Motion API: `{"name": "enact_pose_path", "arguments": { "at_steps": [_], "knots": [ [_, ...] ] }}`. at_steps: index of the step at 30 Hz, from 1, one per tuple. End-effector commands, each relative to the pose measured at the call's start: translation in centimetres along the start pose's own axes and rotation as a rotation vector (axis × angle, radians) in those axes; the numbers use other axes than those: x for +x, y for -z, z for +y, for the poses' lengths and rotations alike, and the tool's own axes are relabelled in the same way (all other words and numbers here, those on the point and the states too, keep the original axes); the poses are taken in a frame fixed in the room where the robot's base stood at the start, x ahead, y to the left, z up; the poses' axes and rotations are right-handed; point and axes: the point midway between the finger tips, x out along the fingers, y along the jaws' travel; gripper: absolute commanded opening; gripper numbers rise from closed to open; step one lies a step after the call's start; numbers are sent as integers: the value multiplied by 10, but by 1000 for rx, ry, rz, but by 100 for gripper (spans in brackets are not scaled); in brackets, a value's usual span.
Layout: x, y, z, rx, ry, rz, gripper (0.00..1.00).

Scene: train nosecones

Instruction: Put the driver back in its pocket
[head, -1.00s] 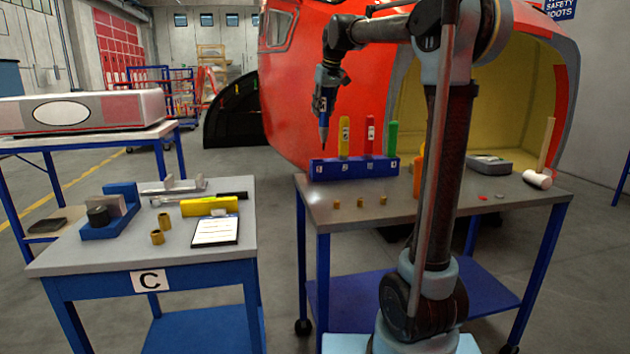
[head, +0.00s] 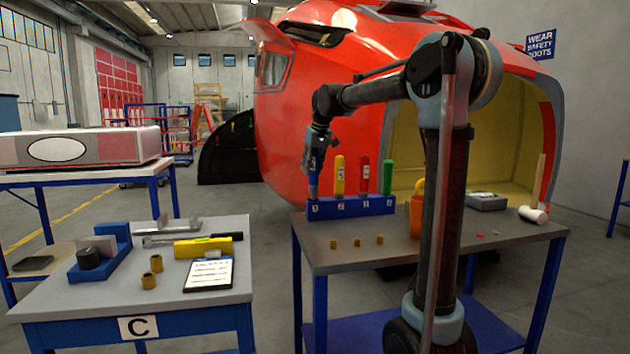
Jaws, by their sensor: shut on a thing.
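My gripper (head: 314,168) is shut on a blue driver (head: 312,186), which points down, close to upright. The driver's lower end is at the leftmost pocket of the blue rack (head: 352,207), above the label that looks like 1. Its tip is not visible, and I cannot tell how deep it sits in the pocket. Yellow (head: 340,174), red (head: 364,176) and green (head: 387,178) drivers stand upright in the other pockets to the right.
The rack stands at the back left of a grey-topped table (head: 440,245). Several small brass pieces (head: 357,241) lie in front of it. An orange container (head: 417,213) stands to the right, beside my arm. A mallet (head: 533,214) lies at the right end.

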Motion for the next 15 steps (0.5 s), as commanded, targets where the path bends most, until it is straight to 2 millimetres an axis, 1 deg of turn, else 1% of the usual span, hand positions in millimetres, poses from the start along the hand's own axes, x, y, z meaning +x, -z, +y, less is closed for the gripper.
{"name": "enact_pose_path", "arguments": {
  "at_steps": [1, 2, 7, 10, 13, 15],
  "knots": [
    [4, -2, 0, 0, 0, 0, 4],
    [7, -3, 0, 0, 0, 0, 0],
    [32, -12, 2, 2, 1, -4, 0],
    [48, -10, 6, 4, 7, -13, 0],
    [54, -7, 8, 5, 10, -15, 0],
    [51, -8, 9, 6, 7, -12, 0]
  ]
}}
